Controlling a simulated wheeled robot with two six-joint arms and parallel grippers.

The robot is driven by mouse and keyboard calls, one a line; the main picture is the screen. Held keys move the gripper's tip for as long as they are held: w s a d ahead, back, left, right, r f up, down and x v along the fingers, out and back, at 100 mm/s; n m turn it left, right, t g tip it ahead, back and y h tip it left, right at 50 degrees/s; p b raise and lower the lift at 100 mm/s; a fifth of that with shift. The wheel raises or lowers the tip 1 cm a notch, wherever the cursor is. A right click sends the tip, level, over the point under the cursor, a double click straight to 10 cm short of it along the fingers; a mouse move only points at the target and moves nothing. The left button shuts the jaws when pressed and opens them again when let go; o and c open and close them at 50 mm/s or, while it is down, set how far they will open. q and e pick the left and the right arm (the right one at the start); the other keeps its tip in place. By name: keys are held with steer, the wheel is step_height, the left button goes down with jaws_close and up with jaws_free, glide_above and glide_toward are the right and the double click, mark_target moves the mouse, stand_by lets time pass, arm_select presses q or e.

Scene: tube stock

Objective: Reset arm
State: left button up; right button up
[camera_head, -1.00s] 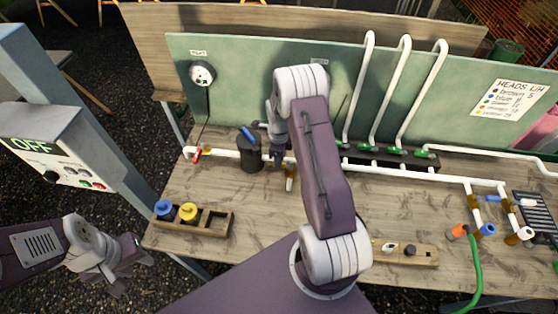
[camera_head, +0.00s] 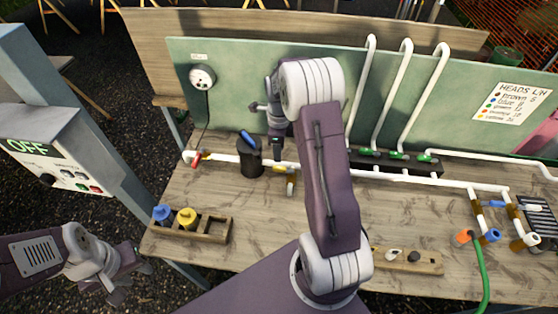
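My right arm rises over the middle of the bench. Its gripper (camera_head: 278,150) points down near the white pipe, just right of the black canister (camera_head: 250,158) with a blue handle. Whether its fingers are open or shut is too small to tell. My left gripper (camera_head: 120,285) hangs at the lower left, off the bench edge, with its fingers spread and nothing seen between them.
The wooden bench (camera_head: 210,262) holds a tray (camera_head: 218,230) with a blue head (camera_head: 162,214) and a yellow head (camera_head: 187,217). A control box (camera_head: 65,160) reading OFF stands left. White pipes, a gauge (camera_head: 202,77) and a green hose (camera_head: 482,270) are also there.

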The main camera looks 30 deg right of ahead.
steer(key=shift+r, duration=0.45)
steer(key=s+a+r+n+t+b, duration=0.1)
steer(key=s+a+r+n+b, duration=0.2)
steer(key=a, duration=0.6)
steer(key=s+a+f+n, duration=0.2)
steer(key=s+n, duration=0.4)
steer(key=n, duration=0.5)
steer(key=s+a+f+n+b, duration=0.1)
steer(key=s+a+f+n, duration=0.2)
steer(key=s+n, duration=0.4)
steer(key=n, duration=0.5)
steer(key=shift+s+f+b, duration=0.2)
steer(key=shift+f+b, duration=0.1)
steer(key=shift+f, duration=0.05)
